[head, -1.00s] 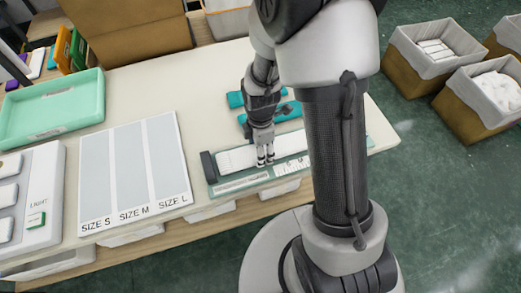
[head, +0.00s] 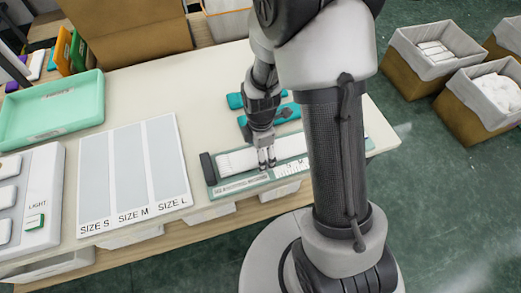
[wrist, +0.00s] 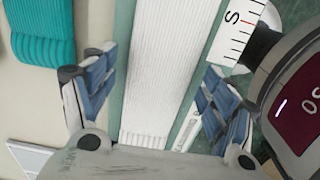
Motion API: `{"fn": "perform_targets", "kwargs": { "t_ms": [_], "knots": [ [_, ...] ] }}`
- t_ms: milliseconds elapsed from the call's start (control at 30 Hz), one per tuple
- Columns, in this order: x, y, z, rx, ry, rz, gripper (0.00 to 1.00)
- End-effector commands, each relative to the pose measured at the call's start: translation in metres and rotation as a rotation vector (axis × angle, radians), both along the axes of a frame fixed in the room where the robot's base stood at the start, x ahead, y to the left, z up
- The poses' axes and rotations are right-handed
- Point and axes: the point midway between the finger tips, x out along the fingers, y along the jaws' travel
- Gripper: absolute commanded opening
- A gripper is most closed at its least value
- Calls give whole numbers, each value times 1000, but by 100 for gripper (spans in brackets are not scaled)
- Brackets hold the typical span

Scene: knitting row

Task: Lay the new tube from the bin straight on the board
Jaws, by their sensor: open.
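A white ribbed tube (wrist: 165,75) lies lengthwise on the green measuring board; it also shows in the head view (head: 237,160). The board (head: 214,189) sits near the table's front edge, with a dark end block at its left and a printed scale (wrist: 238,28) along one side. My gripper (head: 266,165) is over the board. In the wrist view my gripper (wrist: 150,105) is open, one finger on each side of the tube. Whether the fingers touch the board cannot be told. Part of the board's right end is hidden by my arm.
Teal knitted pieces (head: 270,122) lie behind the board; one shows in the wrist view (wrist: 42,30). A size chart (head: 133,170) lies left of it, with a green tray (head: 50,110) beyond. Lined bins (head: 435,50) stand on the floor at right. The table's middle is clear.

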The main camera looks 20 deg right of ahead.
Motion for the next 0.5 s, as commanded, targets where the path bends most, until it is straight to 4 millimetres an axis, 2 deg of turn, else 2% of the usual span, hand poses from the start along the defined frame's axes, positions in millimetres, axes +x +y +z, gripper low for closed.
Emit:
{"fn": "perform_targets", "kwargs": {
  "t_ms": [167,500],
  "knots": [
    [1,0,10,0,-2,0,78],
    [1,0,81,0,-5,0,78]
  ]
}}
